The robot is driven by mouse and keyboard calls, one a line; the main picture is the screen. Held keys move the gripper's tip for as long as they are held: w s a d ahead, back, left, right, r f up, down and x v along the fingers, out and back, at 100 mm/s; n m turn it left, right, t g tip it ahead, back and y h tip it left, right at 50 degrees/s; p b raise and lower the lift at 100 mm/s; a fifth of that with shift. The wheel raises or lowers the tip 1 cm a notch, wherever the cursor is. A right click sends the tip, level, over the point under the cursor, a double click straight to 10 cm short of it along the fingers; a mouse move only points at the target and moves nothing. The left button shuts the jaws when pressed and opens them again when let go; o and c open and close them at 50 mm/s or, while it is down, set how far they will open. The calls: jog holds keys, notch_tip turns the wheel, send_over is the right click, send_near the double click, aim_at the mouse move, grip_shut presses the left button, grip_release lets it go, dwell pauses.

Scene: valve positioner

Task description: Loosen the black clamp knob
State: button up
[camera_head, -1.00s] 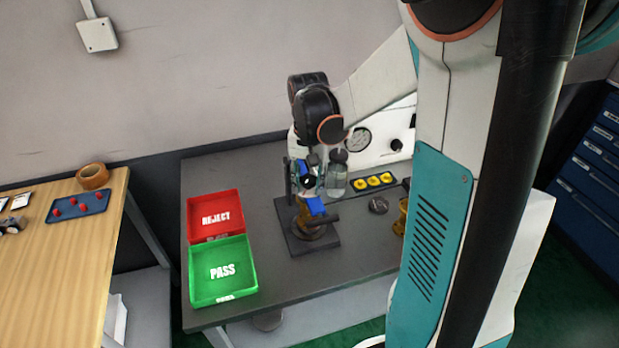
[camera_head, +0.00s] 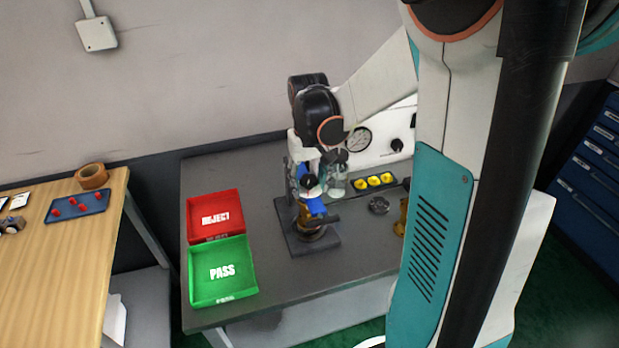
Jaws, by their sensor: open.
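The black clamp knob (camera_head: 310,182) appears as a small dark shape on the upright clamp stand, between blue parts (camera_head: 316,207). The stand has a dark square base (camera_head: 300,245) on the grey bench and an amber lower part. My gripper (camera_head: 328,160) is open, hanging below my black wrist just above and right of the knob. It is small and partly hidden by my wrist, so I cannot tell whether its fingers touch the knob. How far the knob is turned cannot be seen.
A red REJECT tray (camera_head: 215,240) and a green PASS tray (camera_head: 246,294) sit left of the stand. A clear jar (camera_head: 337,182), a black holder with yellow pieces (camera_head: 374,180) and a dark round part (camera_head: 379,205) are to the right. A gauge panel (camera_head: 378,140) stands behind.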

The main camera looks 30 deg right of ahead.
jog(key=shift+r, duration=0.15)
jog(key=shift+r+p, duration=2.25)
jog(key=shift+r, duration=0.7)
